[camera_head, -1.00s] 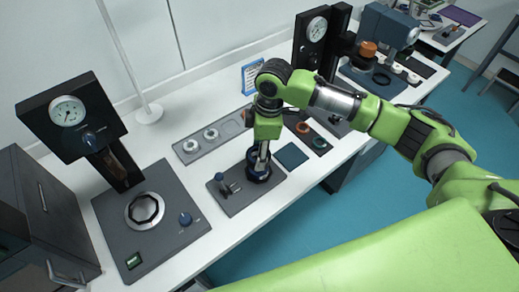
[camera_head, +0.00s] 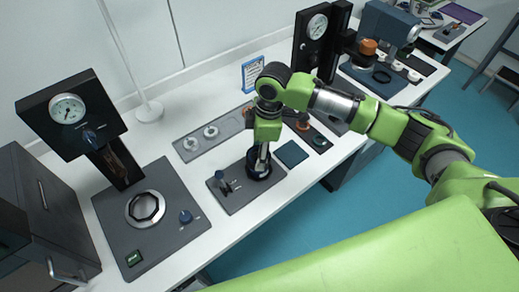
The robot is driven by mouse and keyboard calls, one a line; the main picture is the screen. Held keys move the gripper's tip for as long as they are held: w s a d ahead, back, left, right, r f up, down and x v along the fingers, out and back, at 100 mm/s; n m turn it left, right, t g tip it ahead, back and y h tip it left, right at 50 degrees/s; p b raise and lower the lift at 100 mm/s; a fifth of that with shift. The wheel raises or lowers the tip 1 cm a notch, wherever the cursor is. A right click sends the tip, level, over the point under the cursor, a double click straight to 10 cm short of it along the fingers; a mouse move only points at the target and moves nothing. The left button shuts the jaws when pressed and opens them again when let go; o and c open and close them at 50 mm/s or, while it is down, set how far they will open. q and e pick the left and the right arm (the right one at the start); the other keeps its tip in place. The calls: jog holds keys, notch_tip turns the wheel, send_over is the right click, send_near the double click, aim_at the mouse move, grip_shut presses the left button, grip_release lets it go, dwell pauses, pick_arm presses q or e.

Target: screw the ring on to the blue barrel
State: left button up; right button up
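The blue barrel (camera_head: 251,160) stands upright on a grey fixture plate (camera_head: 237,201) near the middle of the table. My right gripper (camera_head: 262,166) points straight down at the barrel's top. Its fingers reach to or into the dark round opening there. I cannot tell the ring apart from the barrel's dark rim, and the fingertips are too small to show whether they grip anything. My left gripper is not in view.
A small blue-knobbed clamp (camera_head: 221,176) stands on the plate left of the barrel. A tray with round parts (camera_head: 211,132) lies behind, and a dark blue pad (camera_head: 291,154) to the right. A gauge press (camera_head: 71,122) stands at left.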

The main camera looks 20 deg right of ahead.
jog(key=shift+f+p, duration=0.15)
jog(key=shift+p, duration=0.65)
dwell(1.1)
jog(key=shift+f+p, duration=0.45)
jog(key=shift+p, duration=0.25)
dwell(1.1)
